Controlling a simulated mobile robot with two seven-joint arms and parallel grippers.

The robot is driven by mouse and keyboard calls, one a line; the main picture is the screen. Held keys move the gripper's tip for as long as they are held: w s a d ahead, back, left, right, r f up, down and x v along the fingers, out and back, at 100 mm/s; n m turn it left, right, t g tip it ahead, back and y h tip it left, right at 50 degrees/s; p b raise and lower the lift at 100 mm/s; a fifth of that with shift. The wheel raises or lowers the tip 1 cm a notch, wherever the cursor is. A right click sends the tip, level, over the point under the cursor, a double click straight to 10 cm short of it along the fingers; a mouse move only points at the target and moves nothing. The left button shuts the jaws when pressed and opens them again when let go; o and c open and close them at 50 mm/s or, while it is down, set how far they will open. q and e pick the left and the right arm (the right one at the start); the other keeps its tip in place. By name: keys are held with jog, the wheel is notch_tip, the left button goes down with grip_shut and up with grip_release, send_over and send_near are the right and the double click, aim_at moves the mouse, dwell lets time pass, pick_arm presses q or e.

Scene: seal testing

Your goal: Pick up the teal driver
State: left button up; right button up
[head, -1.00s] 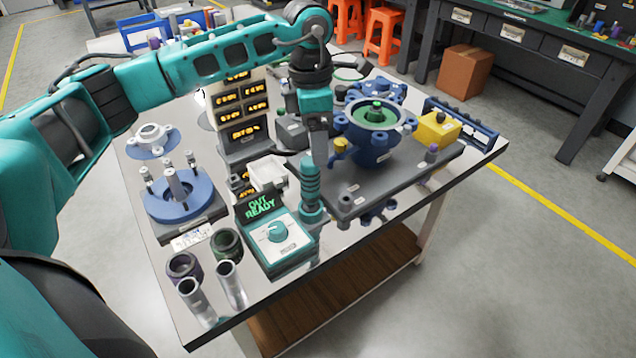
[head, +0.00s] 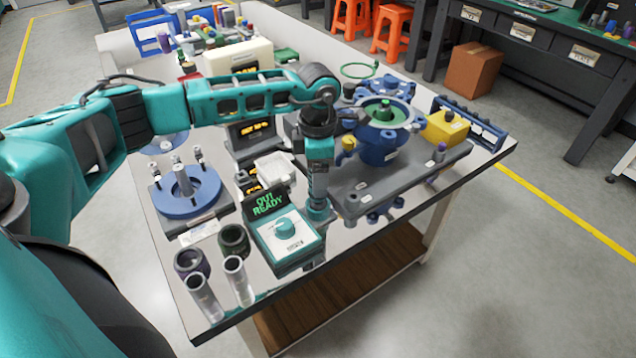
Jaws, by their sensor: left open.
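The teal driver (head: 317,212) stands upright on the table, just right of the teal control box with the "OUT READY" display. Only its lower part shows. My left gripper (head: 318,194) points straight down over the driver and hides its upper part. The jaws are open with the fingers at the driver's handle; I cannot tell whether they touch it. My right gripper is not in view.
The control box (head: 284,236) stands close on the left. Clear tubes (head: 238,280) stand near the front left corner.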

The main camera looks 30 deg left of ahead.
pick_arm(q)
jog(key=shift+f, duration=0.7)
jog(key=shift+c, duration=0.5)
jog(key=shift+r, duration=0.1)
jog(key=c, duration=1.1)
jog(key=shift+c, duration=0.2)
notch_tip(320, 180, up, 20)
